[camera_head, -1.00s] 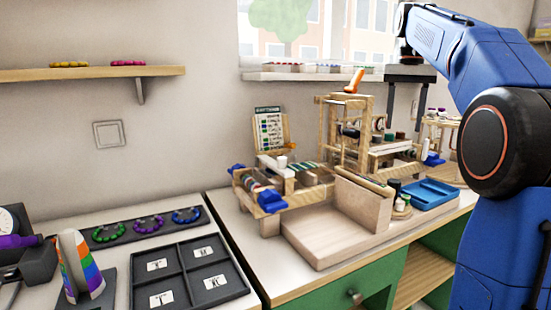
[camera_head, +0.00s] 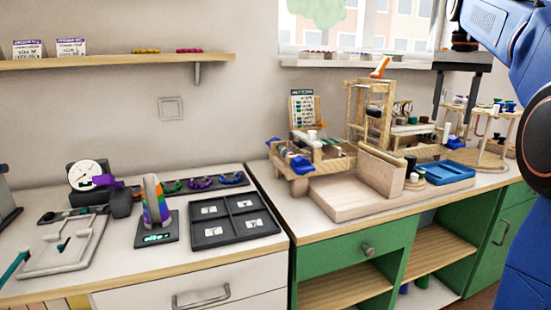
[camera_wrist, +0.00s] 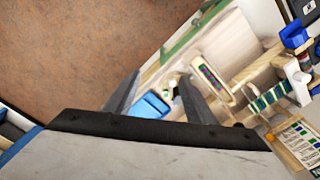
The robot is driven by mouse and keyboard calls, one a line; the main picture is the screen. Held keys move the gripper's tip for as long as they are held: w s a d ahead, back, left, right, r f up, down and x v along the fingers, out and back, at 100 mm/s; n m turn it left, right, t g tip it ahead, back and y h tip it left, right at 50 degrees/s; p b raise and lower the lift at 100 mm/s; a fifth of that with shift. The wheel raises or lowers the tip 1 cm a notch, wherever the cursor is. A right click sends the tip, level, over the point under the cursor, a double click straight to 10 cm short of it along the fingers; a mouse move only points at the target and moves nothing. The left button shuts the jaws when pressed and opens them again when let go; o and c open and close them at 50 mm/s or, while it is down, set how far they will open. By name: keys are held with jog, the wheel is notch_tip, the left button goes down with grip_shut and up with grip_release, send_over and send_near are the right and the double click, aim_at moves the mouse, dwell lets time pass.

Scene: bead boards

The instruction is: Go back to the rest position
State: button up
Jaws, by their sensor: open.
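My gripper (camera_wrist: 156,80) shows in the wrist view with its two fingers apart and nothing between them. Beyond the fingers, the wrist view shows brown floor, the blue tray (camera_wrist: 150,107) and part of the wooden loom, all tilted.
The wooden loom (camera_head: 372,110) stands on the right counter beside a pale board (camera_head: 335,196) and the blue tray (camera_head: 446,173). The left counter holds a dark four-compartment tray (camera_head: 232,219), bead bracelets (camera_head: 202,182) and a dial gauge (camera_head: 84,174). A shelf (camera_head: 120,62) hangs above.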

jog(key=s+a+f+n+t, duration=0.3)
jog(key=s+a+f+n, duration=0.1)
jog(key=s+a+f, duration=0.95)
jog(key=s+a+f+n+t, duration=0.1)
jog(key=s+f, duration=0.7)
jog(key=f, duration=0.3)
jog(key=s+a+f+n, duration=0.1)
jog(key=s+a+f, duration=0.1)
jog(key=s+f, duration=0.6)
notch_tip(320, 180, down, 4)
jog(key=shift+s+r+n+t, duration=0.2)
jog(key=shift+n+t, duration=0.1)
jog(key=shift+t, duration=0.1)
